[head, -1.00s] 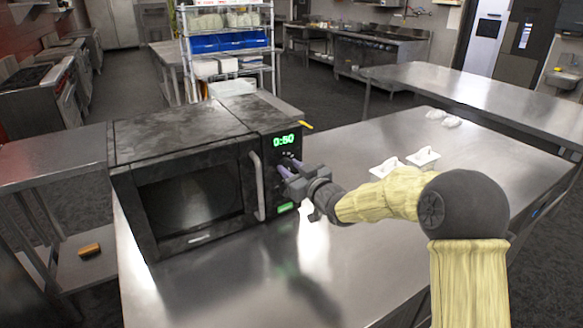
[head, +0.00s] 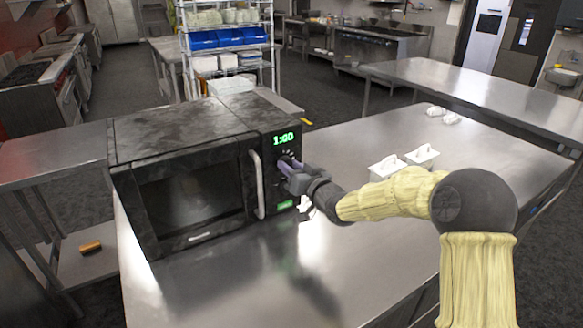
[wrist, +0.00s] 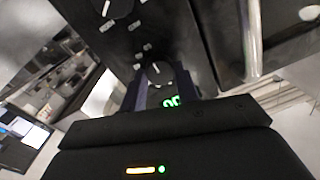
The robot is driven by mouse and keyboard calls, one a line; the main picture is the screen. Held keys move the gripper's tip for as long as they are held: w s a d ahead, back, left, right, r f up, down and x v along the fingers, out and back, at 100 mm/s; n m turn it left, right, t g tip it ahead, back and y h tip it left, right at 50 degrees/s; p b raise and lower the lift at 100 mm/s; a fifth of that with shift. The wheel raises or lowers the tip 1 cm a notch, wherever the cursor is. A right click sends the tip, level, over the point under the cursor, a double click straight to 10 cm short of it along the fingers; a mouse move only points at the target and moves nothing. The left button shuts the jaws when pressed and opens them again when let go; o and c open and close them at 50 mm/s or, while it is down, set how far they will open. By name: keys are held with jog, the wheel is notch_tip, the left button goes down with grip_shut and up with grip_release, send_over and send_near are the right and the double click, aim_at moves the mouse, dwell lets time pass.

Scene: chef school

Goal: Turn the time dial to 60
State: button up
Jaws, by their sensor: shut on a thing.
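The black microwave (head: 185,133) stands on the metal counter. Its green display (head: 284,138) reads 1:00. In the wrist view the panel appears upside down, and part of the green digits (wrist: 172,102) shows between my fingers. The time dial (wrist: 159,73), dark with a white pointer mark, sits between the fingertips; in the head view my gripper mostly hides it. My gripper (head: 285,165) is shut on this dial, just below the display. It also shows in the wrist view (wrist: 160,84). A second dial (wrist: 112,8) is at the top of the wrist view.
The microwave's vertical door handle (head: 257,184) is just left of the control panel. Two white lidded dishes (head: 388,168) stand on the counter to the right of my gripper. The counter front (head: 400,235) is clear. A wire shelf with blue bins (head: 229,38) stands behind.

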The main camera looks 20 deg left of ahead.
jog(key=o, duration=0.9)
jog(key=shift+f, duration=0.2)
jog(key=shift+o, duration=0.4)
jog(key=shift+r, duration=0.1)
jog(key=b+v, duration=0.1)
jog(key=v, duration=1.6)
jog(key=shift+d+b, duration=0.2)
jog(key=shift+b, duration=0.2)
jog(key=shift+s, duration=0.1)
